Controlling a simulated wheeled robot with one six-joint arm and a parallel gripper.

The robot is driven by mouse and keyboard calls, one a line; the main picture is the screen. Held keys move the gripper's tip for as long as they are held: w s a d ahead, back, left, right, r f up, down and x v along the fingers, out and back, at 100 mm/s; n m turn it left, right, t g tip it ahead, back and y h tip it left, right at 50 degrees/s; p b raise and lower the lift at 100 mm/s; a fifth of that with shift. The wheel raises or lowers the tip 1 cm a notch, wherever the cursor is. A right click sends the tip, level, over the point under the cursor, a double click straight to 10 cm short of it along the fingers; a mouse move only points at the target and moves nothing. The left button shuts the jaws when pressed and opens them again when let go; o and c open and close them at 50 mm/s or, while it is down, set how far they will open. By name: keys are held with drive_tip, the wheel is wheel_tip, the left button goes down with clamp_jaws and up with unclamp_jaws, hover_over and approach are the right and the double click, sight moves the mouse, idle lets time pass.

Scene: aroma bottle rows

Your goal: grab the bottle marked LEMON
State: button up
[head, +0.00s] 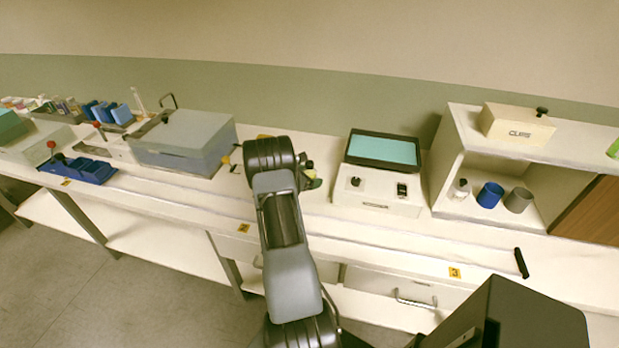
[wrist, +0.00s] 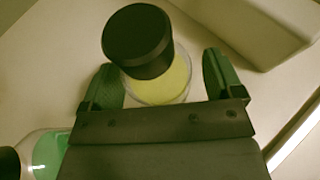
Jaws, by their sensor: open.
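A bottle with a black cap and yellow contents (wrist: 172,84) stands in the wrist view between the two green fingers of my gripper (wrist: 160,76). The fingers are open, one on each side of it, and I cannot tell whether either touches it. No lettering on this bottle shows, so I cannot read whether it is marked LEMON. A second bottle with green contents (wrist: 47,155) is at the lower left of the wrist view, partly cut off. In the head view my arm hides most of the bottle area on the bench.
In the head view a white device with a teal screen (head: 383,150) stands right of my arm. A grey box (head: 183,142) stands to the left. A shelf unit (head: 450,160) holds a blue cup (head: 490,195) and a grey cup (head: 519,200). The front bench strip is mostly clear.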

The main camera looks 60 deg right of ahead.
drive_tip(key=shift+c, duration=0.4)
drive_tip(key=c, duration=1.1)
drive_tip(key=shift+o, duration=0.2)
